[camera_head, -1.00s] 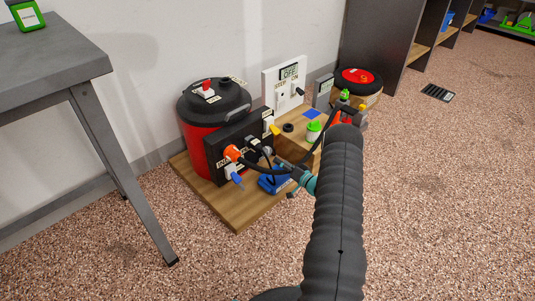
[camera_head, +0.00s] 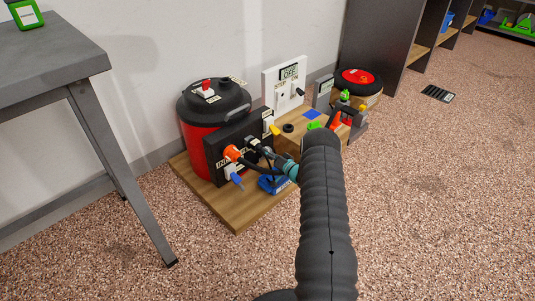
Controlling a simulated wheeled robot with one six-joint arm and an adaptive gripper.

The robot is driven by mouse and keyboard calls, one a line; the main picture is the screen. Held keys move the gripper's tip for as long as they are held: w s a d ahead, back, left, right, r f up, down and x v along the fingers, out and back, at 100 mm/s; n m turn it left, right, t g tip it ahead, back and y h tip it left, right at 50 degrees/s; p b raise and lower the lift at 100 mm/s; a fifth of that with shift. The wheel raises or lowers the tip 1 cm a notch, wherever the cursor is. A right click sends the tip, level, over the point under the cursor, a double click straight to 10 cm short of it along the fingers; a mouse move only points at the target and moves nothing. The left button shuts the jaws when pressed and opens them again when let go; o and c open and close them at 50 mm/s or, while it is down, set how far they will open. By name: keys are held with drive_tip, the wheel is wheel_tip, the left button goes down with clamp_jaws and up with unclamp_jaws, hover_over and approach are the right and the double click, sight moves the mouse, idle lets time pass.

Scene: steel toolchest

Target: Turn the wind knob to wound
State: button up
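I cannot tell which control is the wind knob, as most labels are too small to read. A black panel (camera_head: 220,150) in front of a red drum carries an orange round knob (camera_head: 232,153), a blue-tipped part (camera_head: 237,181) below it and dark parts near its right end. My gripper (camera_head: 264,154) is dark and small in this view, close to the right end of this panel, behind my teal wrist. Whether it touches anything there, and whether its fingers are open or shut, cannot be made out.
A wooden board (camera_head: 238,219) bears the drum (camera_head: 194,141), a blue item (camera_head: 272,184) and a wooden box. A white panel (camera_head: 270,78) reading OFF stands behind. A red-topped black round device (camera_head: 360,77) is at right. A grey table (camera_head: 62,62) stands left. Open floor lies right.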

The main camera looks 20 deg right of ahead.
drive_tip(key=c, duration=0.9)
